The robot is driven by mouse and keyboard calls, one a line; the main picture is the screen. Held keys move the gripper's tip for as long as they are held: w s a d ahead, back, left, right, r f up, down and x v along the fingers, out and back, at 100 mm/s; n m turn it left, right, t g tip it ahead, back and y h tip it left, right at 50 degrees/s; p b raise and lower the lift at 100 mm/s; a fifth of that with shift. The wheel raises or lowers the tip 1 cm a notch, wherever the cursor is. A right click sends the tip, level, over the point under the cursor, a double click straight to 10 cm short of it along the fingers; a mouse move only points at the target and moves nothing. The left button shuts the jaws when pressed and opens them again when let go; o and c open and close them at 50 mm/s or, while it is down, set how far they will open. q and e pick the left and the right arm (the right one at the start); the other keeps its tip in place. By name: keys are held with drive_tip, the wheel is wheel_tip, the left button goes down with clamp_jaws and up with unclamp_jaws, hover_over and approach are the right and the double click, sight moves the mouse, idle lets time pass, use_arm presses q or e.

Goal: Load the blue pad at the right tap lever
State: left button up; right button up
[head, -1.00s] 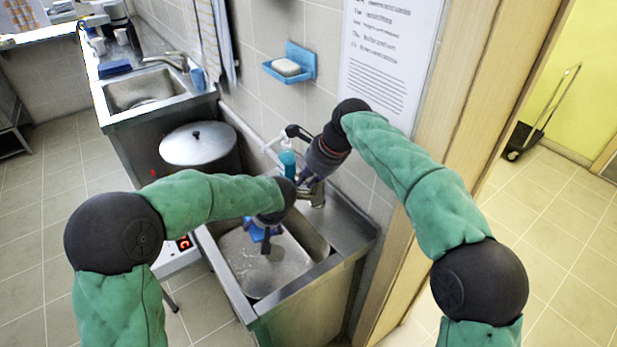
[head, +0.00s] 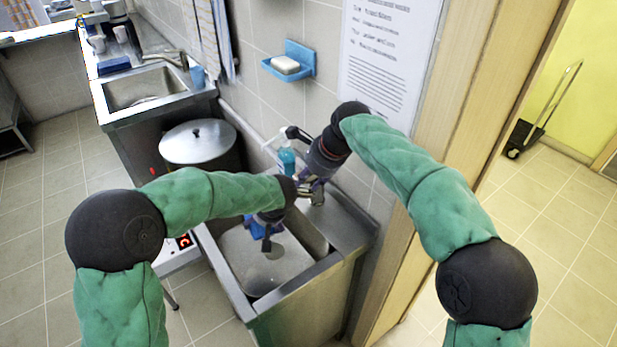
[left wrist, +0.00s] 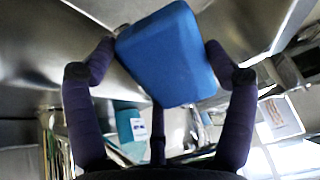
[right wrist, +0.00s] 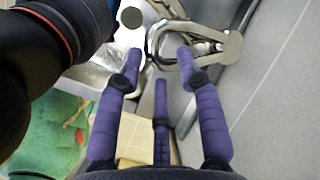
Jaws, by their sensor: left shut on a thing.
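The blue pad (left wrist: 165,55) is pinched between the fingers of my left gripper (left wrist: 162,58) in the left wrist view. In the head view the blue pad (head: 256,229) is partly hidden by my left gripper (head: 268,226), which holds it over the near sink. The tap (head: 317,192) stands at the back of that sink, partly hidden by my right gripper (head: 312,184). In the right wrist view the looped metal tap lever (right wrist: 232,47) lies just past the parted fingertips of my right gripper (right wrist: 158,65). Whether they touch it is unclear.
The near sink (head: 300,270) is a steel basin with raised edges. A turquoise bottle (head: 287,158) stands by the tap. A large lidded pot (head: 197,143) is to the left. A wall soap dish (head: 298,70) hangs above. A wooden door frame is close on the right.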

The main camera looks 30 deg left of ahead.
drive_tip(key=shift+s+a, duration=0.1)
drive_tip(key=shift+d+r, duration=0.2)
drive_tip(key=shift+r, duration=0.35)
drive_tip(key=v, duration=1.1)
